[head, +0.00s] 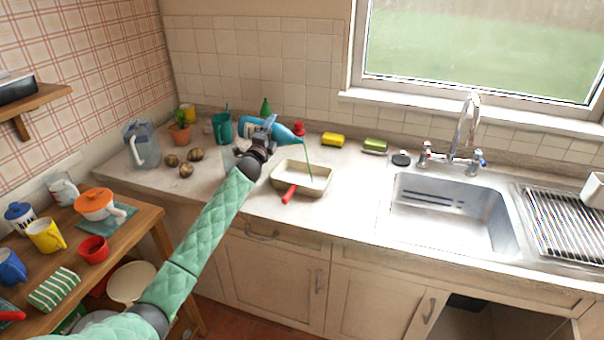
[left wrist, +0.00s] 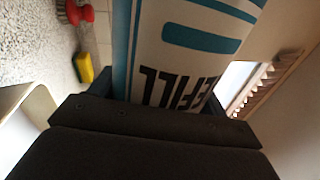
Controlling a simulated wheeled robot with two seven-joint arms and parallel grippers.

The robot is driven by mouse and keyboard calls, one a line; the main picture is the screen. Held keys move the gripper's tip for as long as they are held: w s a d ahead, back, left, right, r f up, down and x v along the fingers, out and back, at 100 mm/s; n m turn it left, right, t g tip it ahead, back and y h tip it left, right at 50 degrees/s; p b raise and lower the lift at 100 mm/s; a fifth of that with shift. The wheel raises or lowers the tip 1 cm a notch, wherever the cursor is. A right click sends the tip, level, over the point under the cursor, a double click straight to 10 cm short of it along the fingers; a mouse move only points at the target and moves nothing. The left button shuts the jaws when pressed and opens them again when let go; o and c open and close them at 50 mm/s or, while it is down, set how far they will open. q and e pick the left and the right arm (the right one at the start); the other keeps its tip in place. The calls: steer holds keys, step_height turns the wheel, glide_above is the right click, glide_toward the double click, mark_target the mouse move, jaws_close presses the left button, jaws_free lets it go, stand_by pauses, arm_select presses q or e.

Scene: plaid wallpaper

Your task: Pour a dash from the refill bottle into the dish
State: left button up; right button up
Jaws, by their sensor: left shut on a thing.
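The blue refill bottle (head: 284,133) is tilted nearly onto its side, with its nozzle toward the right. My left gripper (head: 264,138) is shut on it above the counter. In the left wrist view the bottle's white and blue label (left wrist: 190,55) fills the space beyond the gripper. A thin green stream runs from the nozzle down into the cream dish (head: 322,187), which stands on the counter below and to the right. A red-handled tool (head: 288,194) leans over the dish's front edge. My right gripper is not in view.
A teal pot (head: 222,128) and a jug (head: 142,143) stand left. The counter between dish and sink (head: 450,213) is clear.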

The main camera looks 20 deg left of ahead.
arm_select(q)
steer(key=shift+r, duration=0.1)
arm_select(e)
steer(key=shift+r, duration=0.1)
arm_select(q)
steer(key=shift+r+n, duration=0.25)
steer(key=shift+n, duration=0.05)
step_height(320, 180, up, 2)
steer(key=n+p, duration=0.1)
steer(key=n+y+p, duration=0.1)
steer(key=n, duration=0.1)
steer(key=shift+r+n, duration=0.2)
steer(key=shift+n, duration=0.1)
steer(key=shift+f+n+y, duration=0.1)
steer(key=shift+n+y, duration=0.2)
steer(key=shift+y, duration=0.1)
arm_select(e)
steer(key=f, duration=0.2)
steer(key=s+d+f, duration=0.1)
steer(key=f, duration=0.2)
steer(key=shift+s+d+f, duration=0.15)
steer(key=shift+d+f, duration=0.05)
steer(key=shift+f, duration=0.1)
